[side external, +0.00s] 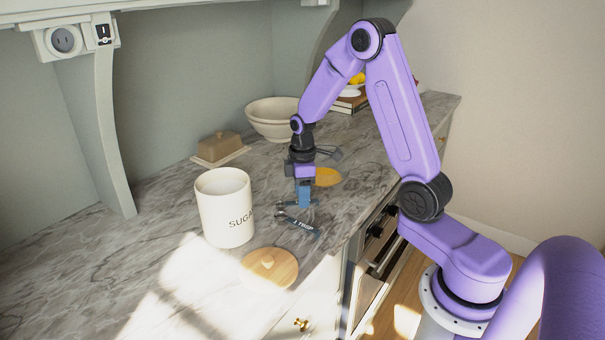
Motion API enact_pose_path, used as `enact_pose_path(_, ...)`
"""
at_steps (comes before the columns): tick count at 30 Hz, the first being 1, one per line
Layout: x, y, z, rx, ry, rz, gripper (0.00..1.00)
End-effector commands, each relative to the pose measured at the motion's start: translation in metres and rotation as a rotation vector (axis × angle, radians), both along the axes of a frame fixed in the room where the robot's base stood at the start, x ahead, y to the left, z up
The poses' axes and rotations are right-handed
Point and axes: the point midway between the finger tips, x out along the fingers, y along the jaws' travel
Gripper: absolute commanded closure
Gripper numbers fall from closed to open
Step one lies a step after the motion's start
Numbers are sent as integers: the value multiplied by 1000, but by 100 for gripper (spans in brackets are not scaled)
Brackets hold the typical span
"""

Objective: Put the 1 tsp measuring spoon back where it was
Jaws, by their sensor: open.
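A dark measuring spoon (303,226) lies on the marble counter right of the sugar canister. Its handle lettering seems to read 1 TBSP. Other small grey metal parts lie close to it, but I cannot make out which is the 1 tsp spoon. My gripper (304,203) points down just above these pieces, its blue fingers open. Whether the fingers touch or surround a spoon is too small to tell. Another dark utensil (327,152) shows behind my gripper, partly hidden by it.
A white sugar canister (224,218) stands open left of my gripper. A round wooden lid (270,267) lies in front. The counter's (130,265) left front is clear.

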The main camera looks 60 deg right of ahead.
Motion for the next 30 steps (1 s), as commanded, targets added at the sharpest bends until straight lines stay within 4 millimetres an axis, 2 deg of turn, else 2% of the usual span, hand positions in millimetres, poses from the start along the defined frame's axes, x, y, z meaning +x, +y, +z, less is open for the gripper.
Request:
enact_pose_path(12, 0, 0, 81, -1, -6, 0, 57)
enact_pose_path(18, 0, 0, 104, -1, -4, 0, 57)
enact_pose_path(22, -2, 2, 110, 0, -1, 3, 57)
enact_pose_path(26, -7, 20, 113, 1, -2, 22, 57)
enact_pose_path(30, -22, 54, 115, 1, -4, 57, 57)
